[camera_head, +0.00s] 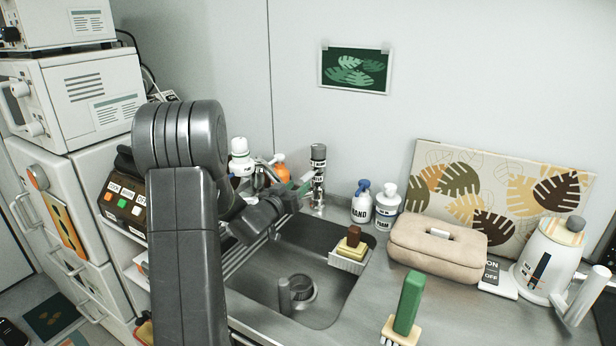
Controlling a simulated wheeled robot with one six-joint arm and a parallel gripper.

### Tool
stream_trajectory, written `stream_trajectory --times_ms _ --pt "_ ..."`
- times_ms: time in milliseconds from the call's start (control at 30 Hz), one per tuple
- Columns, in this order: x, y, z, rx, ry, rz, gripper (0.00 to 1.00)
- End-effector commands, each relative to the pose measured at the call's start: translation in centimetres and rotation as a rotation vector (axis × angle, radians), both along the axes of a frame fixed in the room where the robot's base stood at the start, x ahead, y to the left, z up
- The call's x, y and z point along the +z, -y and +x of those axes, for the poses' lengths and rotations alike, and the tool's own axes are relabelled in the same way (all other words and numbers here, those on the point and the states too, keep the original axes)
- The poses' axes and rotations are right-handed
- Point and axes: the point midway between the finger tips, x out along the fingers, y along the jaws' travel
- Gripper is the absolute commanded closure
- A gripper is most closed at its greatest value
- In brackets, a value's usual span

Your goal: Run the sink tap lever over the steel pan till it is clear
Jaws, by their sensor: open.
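The sink (335,312) is a steel basin set into the counter. A small round steel pan (301,289) with an upright grey handle sits on its floor; I cannot make out what is inside it. My gripper (288,180) is open at the back left of the sink, above the basin's rear edge. It is close to a tall grey metal cylinder with dark bands (318,172). I cannot clearly pick out the tap or its lever; my wrist and gripper cover that area. No running water shows.
A white bottle (241,158) and an orange bottle (282,172) stand behind my arm. Hand-soap bottles (361,204), a beige case (437,248) and a kettle (548,262) line the right. A sponge caddy (350,262) hangs at the sink's right edge; a green-handled brush (408,302) stands in front.

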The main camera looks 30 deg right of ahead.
Motion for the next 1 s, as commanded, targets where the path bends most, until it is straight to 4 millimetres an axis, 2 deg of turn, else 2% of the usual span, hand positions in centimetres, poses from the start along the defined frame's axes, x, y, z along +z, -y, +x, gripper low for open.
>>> stream_trajectory --times_ms 100,333,500,767,1000 --pt "0.1 2.4 1.2 -0.002 0.001 0.0 0.58" --pt "0.1 5.3 2.7 -0.001 0.001 0.0 0.58" --pt "0.0 6.1 3.2 0.001 0.0 0.0 0.58" --pt "0.0 6.2 3.2 0.001 0.0 0.0 0.58" --pt "0.0 6.2 3.2 0.001 0.0 0.0 1.0"
